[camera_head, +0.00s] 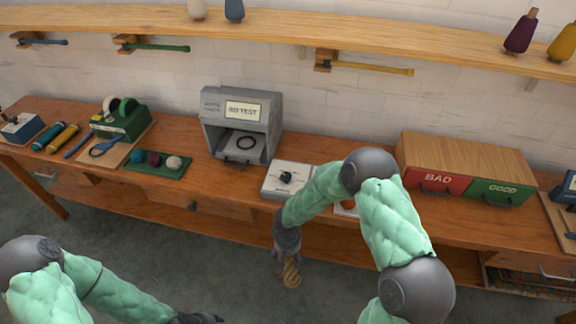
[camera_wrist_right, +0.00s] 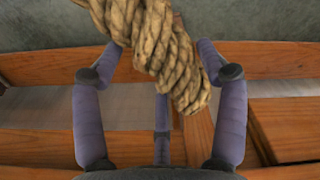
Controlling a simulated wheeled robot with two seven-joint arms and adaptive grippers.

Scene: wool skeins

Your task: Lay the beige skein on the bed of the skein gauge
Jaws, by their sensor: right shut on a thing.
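The beige skein (camera_head: 291,275) is a twisted rope-like bundle hanging from my right gripper (camera_head: 287,255), in front of the bench and below its top. In the right wrist view the skein (camera_wrist_right: 155,42) lies slantwise between the fingers of my right gripper (camera_wrist_right: 160,60), which is shut on it. The skein gauge (camera_head: 210,128) is a grey box at the back of the bench, with a screen reading "NO TEST". Its bed (camera_head: 232,150) is a pale plate in the open front, with a dark ring on it. My left gripper (camera_head: 200,318) is partly cut off at the bottom edge.
A white box with a black knob (camera_head: 277,190) stands right of the gauge. A green mat (camera_head: 150,172) with several small balls lies left. A wooden cabinet (camera_head: 468,155) has BAD and GOOD drawers. My right arm hides part of the bench (camera_head: 235,185).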

